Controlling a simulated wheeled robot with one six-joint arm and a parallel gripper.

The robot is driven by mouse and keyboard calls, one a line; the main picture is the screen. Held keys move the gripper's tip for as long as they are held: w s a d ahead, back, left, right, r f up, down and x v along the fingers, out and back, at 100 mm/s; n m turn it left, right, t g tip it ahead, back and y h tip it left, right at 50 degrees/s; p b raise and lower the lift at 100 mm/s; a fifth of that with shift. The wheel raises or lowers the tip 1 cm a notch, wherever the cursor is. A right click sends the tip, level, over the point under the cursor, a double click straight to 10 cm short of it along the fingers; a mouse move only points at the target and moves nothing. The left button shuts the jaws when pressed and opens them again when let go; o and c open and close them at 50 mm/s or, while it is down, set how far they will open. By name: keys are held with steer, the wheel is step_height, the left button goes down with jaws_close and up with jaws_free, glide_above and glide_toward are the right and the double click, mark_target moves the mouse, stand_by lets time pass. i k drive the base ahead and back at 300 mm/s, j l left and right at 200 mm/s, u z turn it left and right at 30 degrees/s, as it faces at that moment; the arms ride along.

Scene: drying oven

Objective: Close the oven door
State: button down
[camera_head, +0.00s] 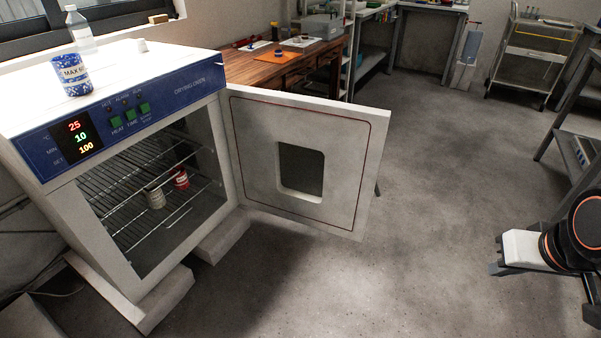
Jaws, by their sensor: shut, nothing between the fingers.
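The drying oven (180,84) is a white box with a blue control panel, at the left. Its door (339,115) is hinged at the right side of the opening and stands wide open, swung out to the right. The door's inner face, with a small dark window and a thin red seal line, is turned toward the camera. My gripper (500,258) is at the right edge of the view, shut and empty. It is well apart from the door, with open floor showing between them.
Wire racks (115,183) inside hold a pale jar (156,198) and a red jar (181,179). A blue-and-white jar (72,75) and a clear bottle (80,32) stand on the oven. A wooden bench (250,70) is behind the door. A shelf unit (581,150) stands right.

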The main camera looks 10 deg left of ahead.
mark_target(314, 163)
steer(key=i+l+z, duration=0.15)
steer(key=i+z, duration=0.15)
steer(key=i, duration=0.35)
steer(key=i+z, duration=0.35)
steer(key=i, duration=0.3)
steer(key=i+z, duration=0.1)
steer(key=i, duration=1.55)
steer(key=i+j+u, duration=0.2)
steer(key=i+u, duration=0.7)
steer(key=i, duration=0.2)
steer(key=i+l+u, duration=0.25)
steer(key=i+u, duration=0.35)
steer(key=u, duration=0.25)
steer(key=i+u, duration=0.1)
steer(key=u, duration=0.3)
steer(key=i+l+u, duration=0.15)
steer(key=u, duration=0.25)
steer(key=i+l+u, duration=0.1)
steer(key=u, duration=1.95)
steer(key=k+j+u, duration=0.2)
steer(key=k, duration=0.25)
steer(key=k+j+u, duration=0.15)
steer(key=k, duration=0.3)
